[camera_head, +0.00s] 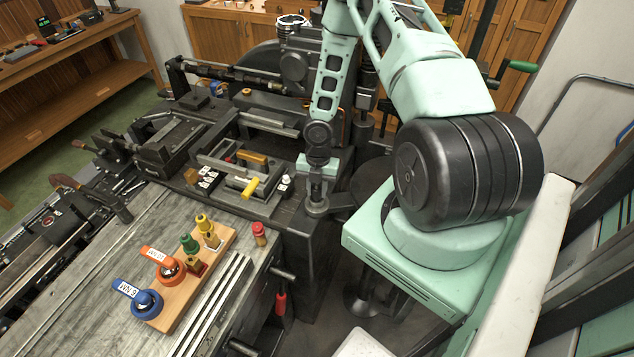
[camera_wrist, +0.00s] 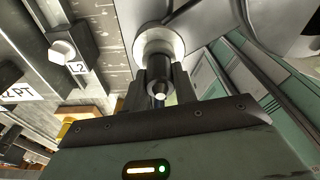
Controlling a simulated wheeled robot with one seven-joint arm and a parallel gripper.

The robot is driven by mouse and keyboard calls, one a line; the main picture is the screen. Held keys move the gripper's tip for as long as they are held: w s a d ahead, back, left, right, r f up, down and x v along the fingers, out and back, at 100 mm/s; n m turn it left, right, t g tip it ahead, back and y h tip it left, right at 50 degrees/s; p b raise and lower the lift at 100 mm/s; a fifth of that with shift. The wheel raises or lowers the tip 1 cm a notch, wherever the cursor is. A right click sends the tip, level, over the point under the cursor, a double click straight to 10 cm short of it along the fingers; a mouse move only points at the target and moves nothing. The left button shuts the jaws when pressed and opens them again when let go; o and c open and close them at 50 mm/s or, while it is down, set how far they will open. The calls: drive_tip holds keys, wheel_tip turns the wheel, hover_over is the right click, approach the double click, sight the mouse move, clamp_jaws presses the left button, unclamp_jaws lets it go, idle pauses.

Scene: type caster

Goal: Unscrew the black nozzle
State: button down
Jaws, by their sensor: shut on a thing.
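My gripper (camera_head: 316,190) hangs from the mint-green arm, low beside the front right of the black machine. In the wrist view its two dark fingers (camera_wrist: 160,92) are closed around the black nozzle (camera_wrist: 158,75), a small dark part with a pale tip. The nozzle stays attached, or at least lined up, with a bright round metal piece (camera_wrist: 151,45) beyond the fingers. In the head view the nozzle is hidden by my gripper, above a round grey fitting (camera_head: 318,208). I cannot tell how far the nozzle is turned.
A wooden block (camera_head: 190,285) with blue, orange, green and yellow knobbed pieces stands on the grey bench at the front left. A small red bottle-like piece (camera_head: 260,233) stands to its right. A tray with a yellow handle (camera_head: 250,188) and labelled blocks lies left of my gripper.

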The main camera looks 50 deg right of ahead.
drive_tip(key=n, duration=0.4)
drive_tip(key=shift+r, duration=0.2)
drive_tip(key=shift+r, duration=0.45)
drive_tip(key=shift+r, duration=1.75)
